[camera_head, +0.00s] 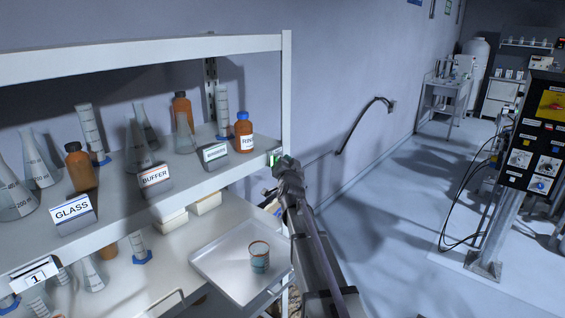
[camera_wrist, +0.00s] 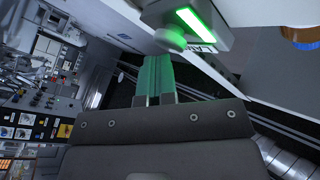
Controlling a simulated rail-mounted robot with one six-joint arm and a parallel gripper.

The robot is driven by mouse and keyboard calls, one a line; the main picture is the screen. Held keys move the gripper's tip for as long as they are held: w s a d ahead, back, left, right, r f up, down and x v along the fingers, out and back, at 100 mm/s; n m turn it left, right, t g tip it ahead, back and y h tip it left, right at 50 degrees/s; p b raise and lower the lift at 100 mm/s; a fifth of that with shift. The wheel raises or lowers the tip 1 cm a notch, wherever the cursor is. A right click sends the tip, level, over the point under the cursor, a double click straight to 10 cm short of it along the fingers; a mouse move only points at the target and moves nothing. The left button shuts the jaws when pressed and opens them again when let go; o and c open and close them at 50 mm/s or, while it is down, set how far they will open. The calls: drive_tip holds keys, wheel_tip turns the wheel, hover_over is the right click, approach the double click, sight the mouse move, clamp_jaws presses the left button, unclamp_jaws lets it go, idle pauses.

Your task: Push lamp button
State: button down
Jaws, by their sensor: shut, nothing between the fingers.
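The lamp unit (camera_wrist: 212,18) fills the top of the wrist view, with a lit green strip and a partly hidden label reading "LA". Its round button (camera_wrist: 170,39) sticks out at the lower left of the unit. In the head view the green glow (camera_head: 272,159) shows at the right end of the upper shelf, mostly behind my gripper. My gripper (camera_head: 285,161) is shut and empty. Its fingertips (camera_wrist: 158,62), tinted green in the wrist view, are just below the button. I cannot tell whether they touch it.
A metal tray (camera_head: 222,262) with a small cup (camera_head: 259,257) lies below, left of my arm. Floor to the right is open up to a dark control panel (camera_head: 535,150).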

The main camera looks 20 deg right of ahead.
drive_tip(key=shift+w+a, duration=0.2)
drive_tip(key=shift+w, duration=0.15)
idle(0.3)
drive_tip(key=shift+s, duration=0.2)
drive_tip(key=shift+d, duration=0.1)
drive_tip(key=s+d, duration=0.2)
drive_tip(key=s, duration=0.3)
drive_tip(key=shift+s+d, duration=0.2)
drive_tip(key=shift+d, duration=0.15)
